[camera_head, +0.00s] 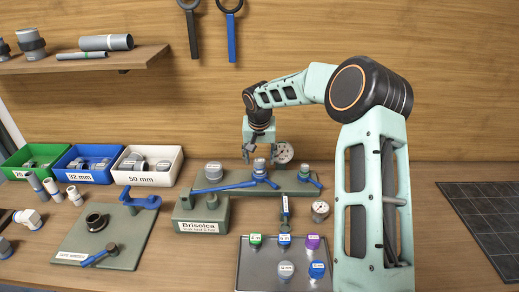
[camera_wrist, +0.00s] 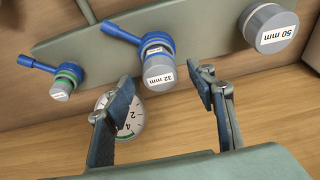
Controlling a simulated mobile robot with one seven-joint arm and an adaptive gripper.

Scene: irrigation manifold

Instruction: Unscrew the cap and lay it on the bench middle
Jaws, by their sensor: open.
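The manifold (camera_head: 298,188) is a grey-green block on the bench (camera_head: 190,262), with several capped outlets. The grey cap labelled 32 mm (camera_wrist: 159,75) stands on a blue-collared outlet with a blue lever; it also shows in the head view (camera_head: 259,165). The larger grey 50 mm cap (camera_wrist: 271,28) is to its left in the head view; a smaller green-ringed cap (camera_wrist: 62,90) is to its right. My gripper (camera_head: 259,158) is open above the 32 mm cap, its fingertips on either side in the wrist view (camera_wrist: 163,85). I cannot tell whether they touch it.
A round gauge (camera_wrist: 130,115) stands close behind one finger. A metal tray (camera_head: 255,270) with several coloured caps lies in front. A green plate (camera_head: 75,238) with fittings and several bins (camera_head: 147,179) are at left. A dark grid mat (camera_head: 480,215) lies at right.

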